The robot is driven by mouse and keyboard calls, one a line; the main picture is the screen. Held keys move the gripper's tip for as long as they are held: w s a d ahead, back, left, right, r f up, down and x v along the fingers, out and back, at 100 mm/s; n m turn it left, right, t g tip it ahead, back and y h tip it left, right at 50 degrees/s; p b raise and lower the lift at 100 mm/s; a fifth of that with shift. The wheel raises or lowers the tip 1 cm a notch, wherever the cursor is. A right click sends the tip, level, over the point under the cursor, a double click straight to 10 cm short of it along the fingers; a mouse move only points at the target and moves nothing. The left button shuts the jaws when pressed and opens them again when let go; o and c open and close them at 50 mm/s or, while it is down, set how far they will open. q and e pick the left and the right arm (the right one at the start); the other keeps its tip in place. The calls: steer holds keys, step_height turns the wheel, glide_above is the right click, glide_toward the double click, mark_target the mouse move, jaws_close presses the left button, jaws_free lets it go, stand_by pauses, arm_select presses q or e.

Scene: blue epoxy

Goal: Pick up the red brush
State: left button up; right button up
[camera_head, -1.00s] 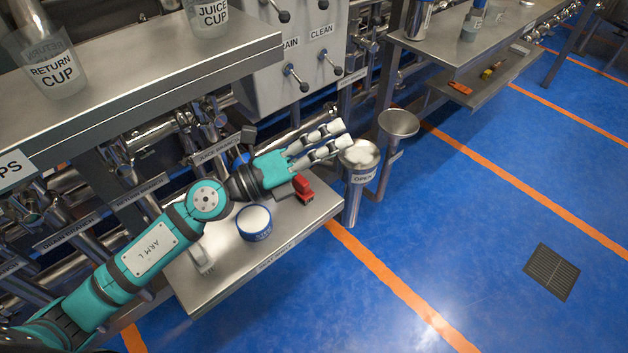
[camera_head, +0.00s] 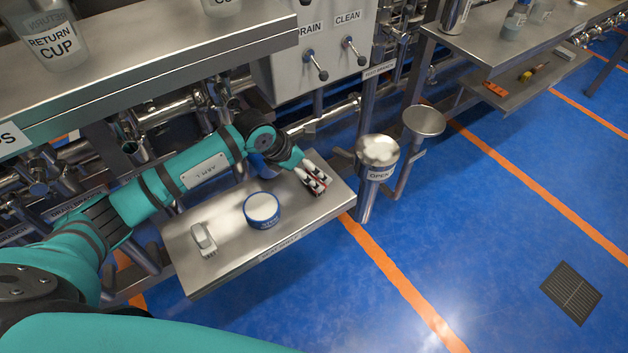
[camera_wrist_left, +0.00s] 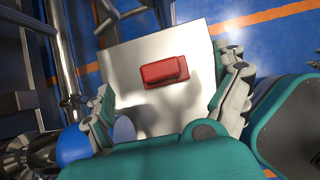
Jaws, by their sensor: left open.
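The red brush (camera_wrist_left: 165,71) lies on the lower steel shelf, seen from above in the left wrist view. In the head view the red brush (camera_head: 314,188) sits near the right end of the shelf (camera_head: 232,262), partly hidden by my fingers. My left gripper (camera_head: 318,184) points down over it, open, with its fingers spread. In the left wrist view the brush lies ahead between the two fingers, with bare metal visible around it. I cannot tell the exact height of the fingertips above the shelf. My right gripper is not in view.
A blue tub with a white top (camera_head: 262,210) and a pale grey-white brush (camera_head: 203,240) stand left of the gripper on the shelf. A steel funnel marked OPEN (camera_head: 377,151) stands just beyond the shelf's right end. The upper counter (camera_head: 190,55) overhangs at left.

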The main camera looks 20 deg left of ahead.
arm_select(q)
steer(key=b+x, duration=0.1)
steer(key=x, duration=0.6)
steer(key=shift+w+f, duration=0.15)
steer(key=shift+f, duration=0.2)
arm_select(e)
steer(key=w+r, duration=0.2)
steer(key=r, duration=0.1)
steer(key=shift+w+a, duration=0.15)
arm_select(q)
steer(key=c, duration=1.3)
